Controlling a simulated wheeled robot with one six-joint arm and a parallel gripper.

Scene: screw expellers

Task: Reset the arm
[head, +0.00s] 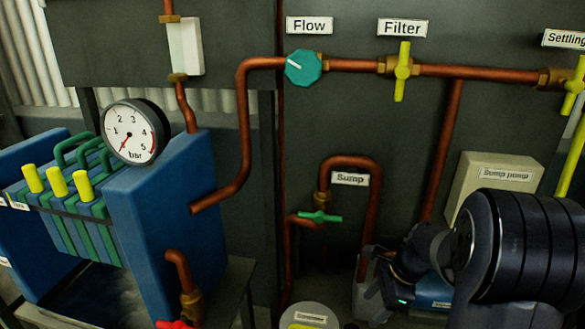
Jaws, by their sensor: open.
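Part of my arm (515,250), dark and ribbed, fills the lower right of the head view. A smaller dark rounded part shows at its left, in front of the lower pipework. I cannot make out gripper fingers there. The arm hides part of a cream box (470,178) labelled Sump pump and part of a blue unit (432,294) with a small green light.
Copper pipes cross the dark wall. A teal Flow knob (303,67) and yellow Filter handle (402,71) sit on the upper pipe. A green Sump handle (320,217) is lower. A blue filter press (165,210) with a gauge (133,132) stands left.

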